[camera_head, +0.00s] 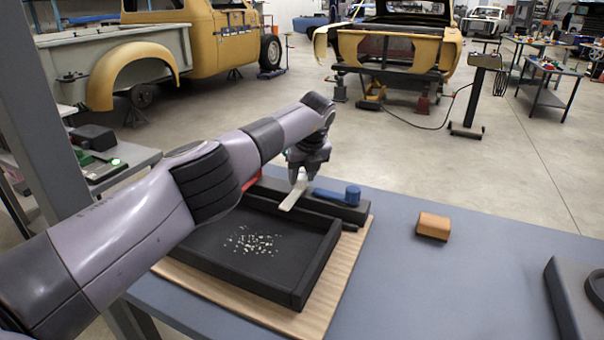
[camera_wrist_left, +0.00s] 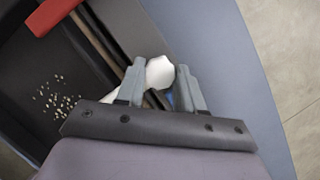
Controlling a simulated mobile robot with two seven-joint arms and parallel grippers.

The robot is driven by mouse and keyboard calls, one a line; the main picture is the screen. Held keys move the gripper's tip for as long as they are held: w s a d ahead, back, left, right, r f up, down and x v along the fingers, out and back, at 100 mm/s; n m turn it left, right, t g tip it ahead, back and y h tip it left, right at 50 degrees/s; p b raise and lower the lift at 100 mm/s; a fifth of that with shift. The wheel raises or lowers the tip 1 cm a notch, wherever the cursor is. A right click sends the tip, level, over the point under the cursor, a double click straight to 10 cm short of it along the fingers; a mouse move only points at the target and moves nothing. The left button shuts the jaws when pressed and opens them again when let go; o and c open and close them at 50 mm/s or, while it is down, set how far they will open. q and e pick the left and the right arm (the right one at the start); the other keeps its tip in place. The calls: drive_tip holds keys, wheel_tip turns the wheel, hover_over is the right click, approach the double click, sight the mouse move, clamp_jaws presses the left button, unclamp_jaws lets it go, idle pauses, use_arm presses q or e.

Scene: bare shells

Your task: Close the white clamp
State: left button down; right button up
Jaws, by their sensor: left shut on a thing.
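The white clamp (camera_head: 291,197) shows as a pale lever at the back edge of a black tray, rising at a slant from the dark bar there. My left gripper (camera_head: 301,176) points down over the bar and is shut on the upper end of this lever. In the left wrist view, the white rounded end (camera_wrist_left: 160,72) sits between the two fingers of my left gripper (camera_wrist_left: 159,88). The lower part of the clamp is partly hidden by the fingers. My right gripper is in neither view.
The black tray (camera_head: 310,262) holds pale crumbs and lies on a wooden board (camera_head: 327,300). A blue lever (camera_head: 333,196) is right of the white one; a red one (camera_wrist_left: 52,15) is left. An orange-brown block (camera_head: 433,226) and a dark object (camera_head: 567,300) are on the blue-grey table.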

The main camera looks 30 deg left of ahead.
use_arm(q)
drive_tip(key=c, duration=0.7)
unclamp_jaws()
drive_tip(key=shift+r, duration=0.1)
drive_tip(key=v, duration=0.7)
drive_tip(key=shift+b, duration=0.3)
